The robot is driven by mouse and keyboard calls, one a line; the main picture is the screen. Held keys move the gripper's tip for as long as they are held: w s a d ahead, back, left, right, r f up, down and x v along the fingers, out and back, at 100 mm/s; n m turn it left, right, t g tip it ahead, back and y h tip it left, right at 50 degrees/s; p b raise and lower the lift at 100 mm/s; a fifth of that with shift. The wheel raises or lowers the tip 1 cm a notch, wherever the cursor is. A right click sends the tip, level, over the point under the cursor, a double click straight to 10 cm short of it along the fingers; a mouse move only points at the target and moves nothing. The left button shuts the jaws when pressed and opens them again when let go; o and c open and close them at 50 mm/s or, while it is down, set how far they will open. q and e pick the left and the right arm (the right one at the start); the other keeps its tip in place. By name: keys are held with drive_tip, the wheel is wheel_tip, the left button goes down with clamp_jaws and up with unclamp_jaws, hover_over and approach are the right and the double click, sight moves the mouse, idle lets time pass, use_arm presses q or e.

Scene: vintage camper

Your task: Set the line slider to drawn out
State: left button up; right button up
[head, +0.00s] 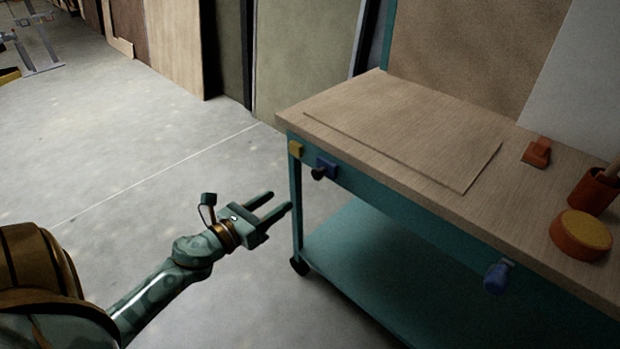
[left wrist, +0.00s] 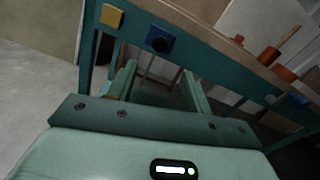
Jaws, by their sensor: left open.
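On the teal front rail of the workbench (head: 425,195), near its left end, are a yellow block (head: 296,149) and a blue mount (head: 327,167) with a dark round knob (head: 318,173). A blue knob (head: 497,277) sits further right on the rail. I cannot tell for sure which of these is the line slider. My left gripper (head: 281,201) is open and empty, in front of and below the rail's left end, apart from it. In the left wrist view, the blue mount with its dark knob (left wrist: 158,42) and the yellow block (left wrist: 112,16) appear beyond the fingers. My right gripper is not seen.
The bench top holds a thin flat board (head: 405,140), an orange block (head: 537,152), an orange cup (head: 594,190) and a round orange tin with a yellow top (head: 581,234). A lower teal shelf (head: 345,250) stands on castors. Open concrete floor lies to the left.

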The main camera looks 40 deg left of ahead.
sight(315, 176)
use_arm(q)
drive_tip(key=w, duration=0.8)
drive_tip(key=w+d+b, duration=0.1)
drive_tip(key=w, duration=0.3)
drive_tip(key=shift+s, duration=0.1)
drive_tip(key=shift+c, duration=0.3)
clamp_jaws()
